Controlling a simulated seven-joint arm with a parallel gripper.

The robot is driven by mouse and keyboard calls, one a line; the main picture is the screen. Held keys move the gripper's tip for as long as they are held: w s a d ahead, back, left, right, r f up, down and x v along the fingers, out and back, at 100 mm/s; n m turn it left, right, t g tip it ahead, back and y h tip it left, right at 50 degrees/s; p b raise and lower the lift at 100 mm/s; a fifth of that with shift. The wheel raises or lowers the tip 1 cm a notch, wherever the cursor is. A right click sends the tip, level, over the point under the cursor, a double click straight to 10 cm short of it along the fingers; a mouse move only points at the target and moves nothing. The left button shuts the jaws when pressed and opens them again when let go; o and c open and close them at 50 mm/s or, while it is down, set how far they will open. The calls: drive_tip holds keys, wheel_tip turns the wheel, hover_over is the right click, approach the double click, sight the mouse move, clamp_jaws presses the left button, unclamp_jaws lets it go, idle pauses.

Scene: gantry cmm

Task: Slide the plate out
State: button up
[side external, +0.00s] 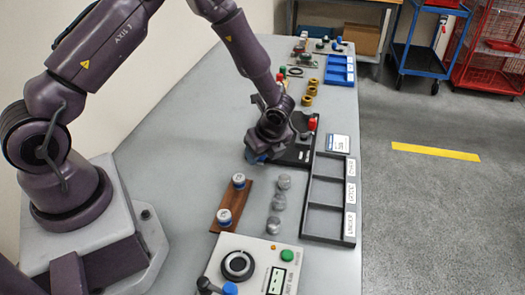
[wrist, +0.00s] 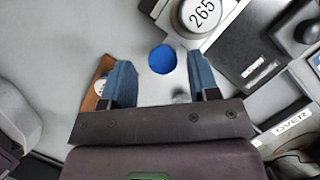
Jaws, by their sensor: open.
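My gripper (wrist: 155,80) is open, with its two blue fingers apart. In the side view it (side external: 258,158) is low over the bench beside a dark fixture (side external: 298,152). A round blue disc (wrist: 162,58) shows between and just beyond the fingertips, with nothing gripped. Past the fingers, a disc marked 265 (wrist: 203,13) sits on a light-grey plate-like part (wrist: 190,42) beside the dark fixture. I cannot tell for certain that this part is the plate. The arm hides part of the fixture in the side view.
A brown board (side external: 231,206) with white-topped weights and several grey cylinders (side external: 277,202) are nearer the camera. A dark three-compartment tray (side external: 311,192) lies right of them. A control box (side external: 255,262) stands in front. A red knob (side external: 312,123) rises by the fixture. Bench left is clear.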

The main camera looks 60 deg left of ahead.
drive_tip(key=v, duration=1.3)
drive_tip(key=shift+f, duration=0.1)
drive_tip(key=s+r+n+t+h, duration=0.4)
drive_tip(key=s+r+n+t, duration=0.1)
drive_tip(key=s+r+n, duration=1.3)
drive_tip(key=shift+s+r+t, duration=0.3)
drive_tip(key=shift+s+r, duration=0.15)
drive_tip(key=shift+s, duration=0.55)
